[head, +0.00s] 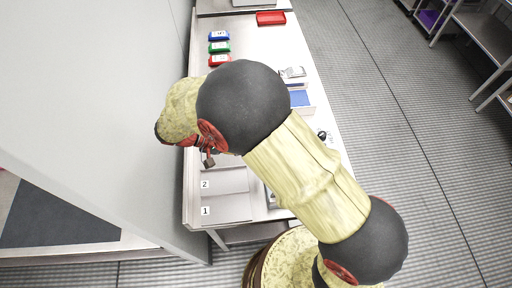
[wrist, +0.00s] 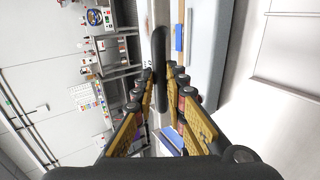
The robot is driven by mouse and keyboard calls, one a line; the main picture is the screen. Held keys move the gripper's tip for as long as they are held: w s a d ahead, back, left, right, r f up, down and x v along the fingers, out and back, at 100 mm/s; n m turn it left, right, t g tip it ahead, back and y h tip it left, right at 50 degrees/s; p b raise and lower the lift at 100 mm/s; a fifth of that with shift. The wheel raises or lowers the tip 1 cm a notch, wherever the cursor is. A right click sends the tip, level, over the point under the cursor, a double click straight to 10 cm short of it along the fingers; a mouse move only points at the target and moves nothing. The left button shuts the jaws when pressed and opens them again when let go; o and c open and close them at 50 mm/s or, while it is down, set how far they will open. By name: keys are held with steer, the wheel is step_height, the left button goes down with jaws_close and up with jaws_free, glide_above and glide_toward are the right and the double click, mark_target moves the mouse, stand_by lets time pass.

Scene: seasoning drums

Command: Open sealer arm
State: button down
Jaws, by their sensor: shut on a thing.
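In the wrist view a black rounded bar (wrist: 158,45), which looks like the sealer arm's handle, runs between the two yellow-padded fingers of my gripper (wrist: 163,78). The fingertips close on it from both sides. The pale body beside the bar (wrist: 203,50) looks like part of the sealer; its hinge is not clear. In the head view my arm covers most of the sealer and the bar. Only a small dark part of my gripper (head: 209,160) shows below the big black joint, above the bench.
The long white bench (head: 282,40) stands against a grey wall panel (head: 90,110). Blue (head: 219,36), green (head: 219,47) and red (head: 219,60) bins line its left side. A red tray (head: 271,18) lies at the far end. Plates marked 2 (head: 226,181) and 1 (head: 226,208) lie at the near end.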

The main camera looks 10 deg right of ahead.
steer(key=shift+s+f, duration=0.15)
steer(key=shift+f, duration=0.15)
steer(key=c, duration=2.2)
jaws_free()
steer(key=shift+c, duration=0.2)
steer(key=o, duration=0.4)
steer(key=shift+r, duration=0.1)
steer(key=shift+o, duration=0.2)
steer(key=shift+r, duration=0.1)
step_height(320, 180, up, 10)
